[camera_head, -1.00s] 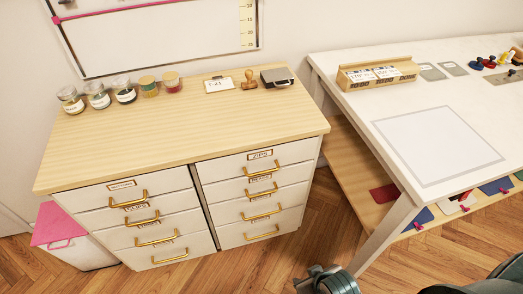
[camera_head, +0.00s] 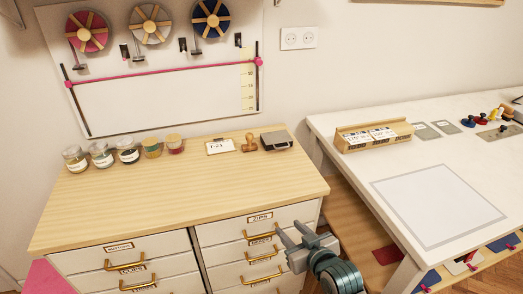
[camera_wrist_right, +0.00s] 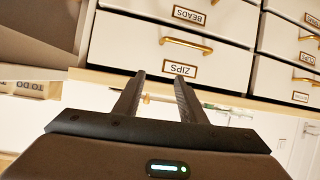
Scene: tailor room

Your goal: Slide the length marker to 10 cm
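The length marker is a pink bar (camera_head: 165,71) across the white wall board (camera_head: 170,108). It has a pink knob (camera_head: 259,62) at its right end and another (camera_head: 68,83) at its left end, each on a dark vertical rail. The bar crosses the upper part of a yellow number scale (camera_head: 247,90) by the right rail; the numbers are too small to read surely. My right gripper (camera_head: 290,229) is open and empty in front of the drawers, well below the marker. In the right wrist view its fingers (camera_wrist_right: 158,80) are spread apart. My left gripper is not in view.
The wooden-topped drawer cabinet (camera_head: 180,185) stands below the board, with several jars (camera_head: 127,152), a card (camera_head: 220,147), a stamp (camera_head: 250,142) and a dark case (camera_head: 276,141) along its back. Spools (camera_head: 150,26) hang above the marker. A white table (camera_head: 350,130) is at the right.

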